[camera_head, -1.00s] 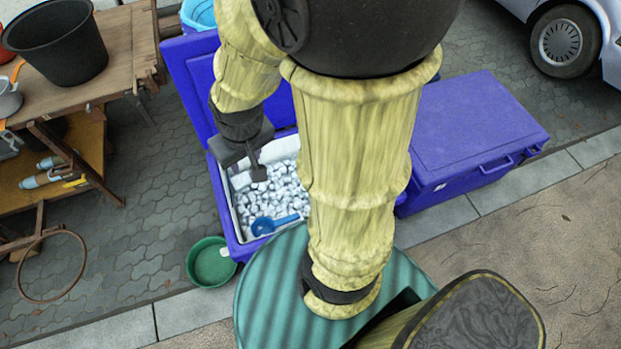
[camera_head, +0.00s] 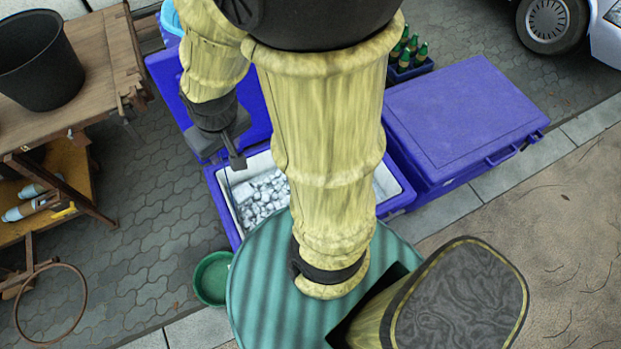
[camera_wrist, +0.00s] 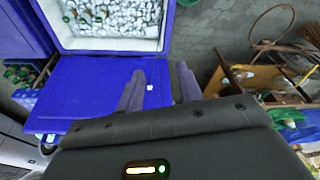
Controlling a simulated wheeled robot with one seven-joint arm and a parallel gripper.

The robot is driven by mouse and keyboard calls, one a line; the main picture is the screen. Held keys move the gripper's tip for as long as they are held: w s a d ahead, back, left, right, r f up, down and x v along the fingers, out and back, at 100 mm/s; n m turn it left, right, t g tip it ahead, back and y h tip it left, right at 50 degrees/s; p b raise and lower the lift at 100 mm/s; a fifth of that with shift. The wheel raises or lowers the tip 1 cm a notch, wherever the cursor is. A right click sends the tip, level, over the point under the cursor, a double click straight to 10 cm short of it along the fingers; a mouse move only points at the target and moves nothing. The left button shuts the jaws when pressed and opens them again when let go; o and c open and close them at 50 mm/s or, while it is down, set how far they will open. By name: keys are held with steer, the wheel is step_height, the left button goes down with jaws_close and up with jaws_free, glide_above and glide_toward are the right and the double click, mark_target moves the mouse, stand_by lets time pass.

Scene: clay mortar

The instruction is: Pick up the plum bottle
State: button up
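I cannot make out a plum-coloured bottle in either view. My gripper (camera_head: 235,158) hangs over the back left edge of an open blue cooler (camera_head: 222,205) filled with ice (camera_head: 262,198). In the wrist view its two fingers (camera_wrist: 160,88) stand apart with nothing between them, in front of the cooler's raised blue lid (camera_wrist: 85,88). Small dark and coloured shapes (camera_wrist: 72,16) lie at the left of the ice there, too small to identify. My arm hides the middle of the cooler in the head view.
Green bottles (camera_head: 410,52) stand in a crate behind a closed blue cooler (camera_head: 465,110). At left is a wooden table (camera_head: 100,65) with a black bucket (camera_head: 38,60) and pale bottles (camera_head: 28,200) on its lower shelf. A green basin (camera_head: 212,278) sits on the paving.

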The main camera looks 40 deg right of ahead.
steer(key=shift+o, duration=1.1)
steer(key=shift+s, duration=0.1)
steer(key=shift+o, duration=1.4)
steer(key=shift+f, duration=0.25)
steer(key=w+d+f+n+g+h+b, duration=0.2)
steer(key=w+d+f+n+h+b, duration=0.25)
steer(key=d+f+b, duration=1.2)
steer(key=w+a+f+n+g+h+b, duration=0.1)
steer(key=w+f+n+g+h+b, duration=0.6)
steer(key=f, duration=2)
steer(key=w+d+f+n+t+h+b, duration=0.2)
steer(key=d+f+b, duration=0.5)
steer(key=f+b, duration=1.15)
steer(key=s+d+f+n, duration=0.1)
steer(key=s+d+f, duration=0.2)
steer(key=d+f, duration=0.4)
steer(key=shift+d+f+y+b, duration=0.15)
steer(key=shift+d+y+b, duration=0.25)
steer(key=shift+d, duration=1.65)
